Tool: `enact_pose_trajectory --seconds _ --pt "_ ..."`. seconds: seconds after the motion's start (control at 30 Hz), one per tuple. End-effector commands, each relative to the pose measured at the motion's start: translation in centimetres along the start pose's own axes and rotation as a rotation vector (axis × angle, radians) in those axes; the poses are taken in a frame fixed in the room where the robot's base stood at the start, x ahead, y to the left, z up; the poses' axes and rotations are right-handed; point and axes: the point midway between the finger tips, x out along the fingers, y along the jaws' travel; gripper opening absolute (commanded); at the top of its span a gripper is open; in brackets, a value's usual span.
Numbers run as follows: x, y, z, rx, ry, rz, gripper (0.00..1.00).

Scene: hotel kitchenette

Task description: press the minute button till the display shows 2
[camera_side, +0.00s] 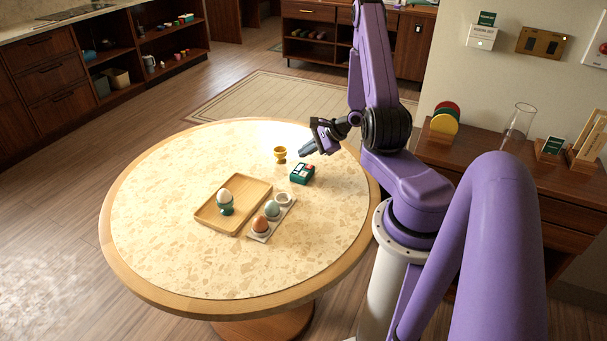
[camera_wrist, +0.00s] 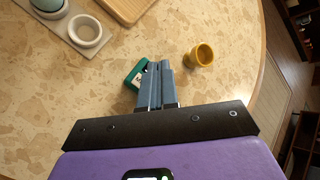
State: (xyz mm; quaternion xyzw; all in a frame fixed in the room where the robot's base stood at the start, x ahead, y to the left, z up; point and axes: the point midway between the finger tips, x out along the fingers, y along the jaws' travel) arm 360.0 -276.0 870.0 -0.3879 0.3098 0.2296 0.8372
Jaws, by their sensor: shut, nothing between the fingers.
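The timer is a small green box (camera_side: 302,174) with a pale display and a red spot on its top. It stands on the round table near my arm. My gripper (camera_side: 305,149) is shut and empty, its fingertips a little above and behind the timer in the side view. In the wrist view the shut fingers (camera_wrist: 157,66) cover much of the green timer (camera_wrist: 134,77), leaving its left part and a white key with a dark letter in sight. I cannot tell whether the fingers touch it. The display's number is too small to read.
A yellow egg cup (camera_side: 280,154) stands close beside the timer, also right of my fingers in the wrist view (camera_wrist: 201,55). A wooden tray (camera_side: 205,215) holds an egg in a green cup. A pale egg holder (camera_side: 262,236) with two eggs stands near it. The table's left side is clear.

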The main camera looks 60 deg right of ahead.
Motion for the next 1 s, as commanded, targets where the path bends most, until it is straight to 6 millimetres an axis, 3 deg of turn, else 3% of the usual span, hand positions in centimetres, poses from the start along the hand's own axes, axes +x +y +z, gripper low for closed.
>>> enact_pose_trajectory --seconds 0.6,1.0 --pt "-0.1 -0.1 0.0 -0.001 0.0 0.0 0.0" --pt "-2.6 -1.9 1.9 -0.003 0.0 -0.001 0.0"
